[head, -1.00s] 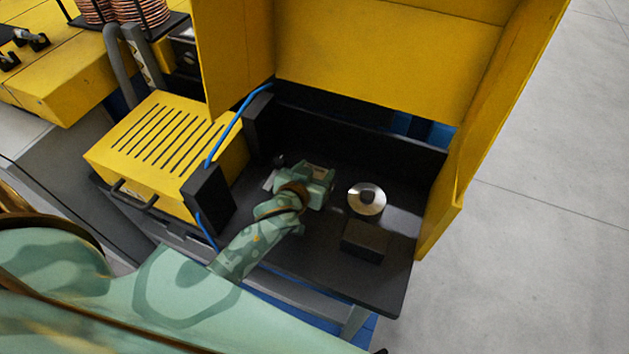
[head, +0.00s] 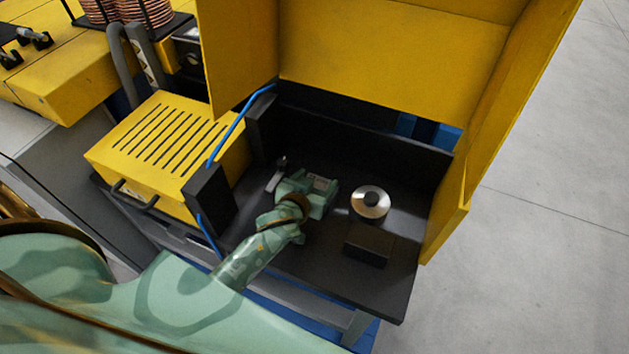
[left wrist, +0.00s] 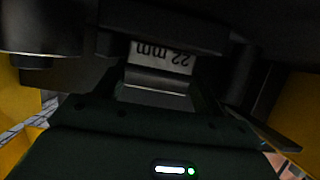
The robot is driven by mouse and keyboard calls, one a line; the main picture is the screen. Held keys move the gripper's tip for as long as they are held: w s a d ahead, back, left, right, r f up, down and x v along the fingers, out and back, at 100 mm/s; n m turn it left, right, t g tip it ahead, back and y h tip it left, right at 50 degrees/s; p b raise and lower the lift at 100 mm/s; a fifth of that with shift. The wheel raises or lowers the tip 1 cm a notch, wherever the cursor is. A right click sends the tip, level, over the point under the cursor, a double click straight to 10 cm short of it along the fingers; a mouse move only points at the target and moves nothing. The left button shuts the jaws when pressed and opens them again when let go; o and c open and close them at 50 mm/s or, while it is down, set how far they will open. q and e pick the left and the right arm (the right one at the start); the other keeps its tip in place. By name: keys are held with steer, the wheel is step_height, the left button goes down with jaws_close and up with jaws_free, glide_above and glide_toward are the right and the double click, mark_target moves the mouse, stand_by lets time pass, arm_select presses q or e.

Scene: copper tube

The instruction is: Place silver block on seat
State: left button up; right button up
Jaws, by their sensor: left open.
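A silver block marked "22 mm" (left wrist: 160,57) shows in the left wrist view, with its lettering upside down, in a dark fixture ahead of my gripper. I cannot pick this block out in the head view, where my gripper may hide it. My left gripper (head: 318,187) is open and low over the black bench, left of a round silver disc (head: 370,203). Its fingertips are hard to make out, and I cannot tell whether they touch the block. Which part is the seat is unclear; a dark rectangular block (head: 368,246) lies in front of the disc.
A small silver piece (head: 277,174) stands left of my gripper. Yellow guard walls (head: 390,57) enclose the back and right of the black bench (head: 332,282). A slotted yellow box (head: 165,140) and a black post with blue cables (head: 208,198) stand at left.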

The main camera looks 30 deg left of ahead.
arm_select(q)
steer(key=shift+s+d+f, duration=0.15)
steer(key=shift+d+f, duration=0.15)
steer(key=shift+f, duration=0.05)
steer(key=shift+r, duration=0.15)
steer(key=shift+s+d+r, duration=0.1)
steer(key=shift+s, duration=0.1)
steer(key=p+v, duration=0.2)
steer(key=v, duration=0.9)
steer(key=shift+r, duration=0.45)
steer(key=shift+s, duration=0.1)
